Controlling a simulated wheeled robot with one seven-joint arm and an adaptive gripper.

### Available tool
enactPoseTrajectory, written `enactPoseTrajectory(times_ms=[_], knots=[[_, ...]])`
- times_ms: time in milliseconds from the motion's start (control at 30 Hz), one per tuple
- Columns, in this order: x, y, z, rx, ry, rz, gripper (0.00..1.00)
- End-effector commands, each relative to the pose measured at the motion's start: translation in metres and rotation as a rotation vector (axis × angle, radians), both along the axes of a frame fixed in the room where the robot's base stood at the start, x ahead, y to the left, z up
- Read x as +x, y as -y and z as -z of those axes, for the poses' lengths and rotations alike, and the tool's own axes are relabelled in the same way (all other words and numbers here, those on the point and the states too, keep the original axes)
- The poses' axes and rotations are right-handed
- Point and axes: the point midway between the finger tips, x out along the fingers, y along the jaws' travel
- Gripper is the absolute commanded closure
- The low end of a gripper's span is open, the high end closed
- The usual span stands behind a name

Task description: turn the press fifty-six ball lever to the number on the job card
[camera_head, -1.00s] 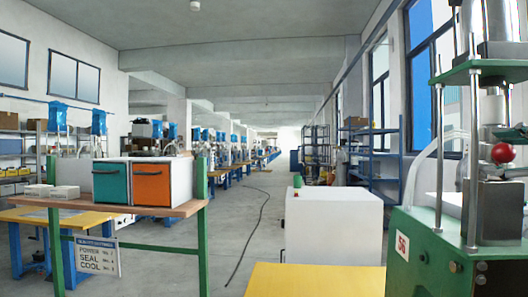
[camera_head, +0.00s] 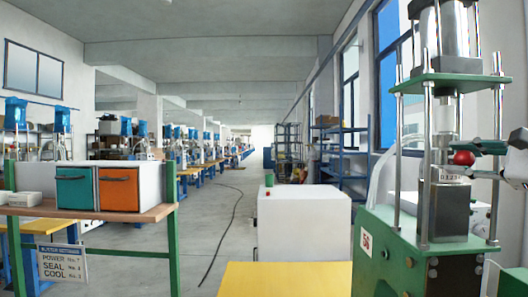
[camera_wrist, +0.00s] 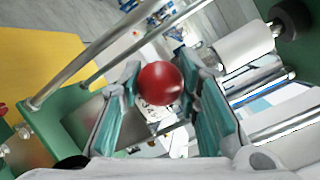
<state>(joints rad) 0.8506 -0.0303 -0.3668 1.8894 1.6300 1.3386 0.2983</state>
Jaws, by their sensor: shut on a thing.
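The press marked 56 (camera_head: 366,243) stands at the right, with a green base, steel columns and a green top plate. Its lever's red ball (camera_head: 463,158) is in front of the columns, above a dark block with a row of small numbers (camera_head: 452,204). My gripper (camera_head: 475,160) reaches in from the right and is shut on the ball. In the wrist view the red ball (camera_wrist: 161,83) sits between the two teal-padded fingers. The lever's rod is mostly hidden. The job card (camera_head: 62,263) hangs at the lower left, listing POWER, SEAL and COOL; its numbers are small.
A bench (camera_head: 100,213) at the left carries a cabinet with teal and orange doors (camera_head: 118,188). A white cabinet (camera_head: 304,222) and a yellow tabletop (camera_head: 285,280) stand left of the press. The grey aisle (camera_head: 215,215) is open.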

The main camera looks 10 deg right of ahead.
Motion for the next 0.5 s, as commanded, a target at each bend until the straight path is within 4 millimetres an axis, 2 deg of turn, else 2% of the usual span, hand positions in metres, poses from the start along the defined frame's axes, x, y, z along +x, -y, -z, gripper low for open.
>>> enactPoseTrajectory(times_ms=[200,500], knots=[[-0.005,0.012,-0.002,0.001,-0.003,-0.126,1.0],[-0.008,0.018,-0.001,-0.001,0.0,-0.217,1.0]])
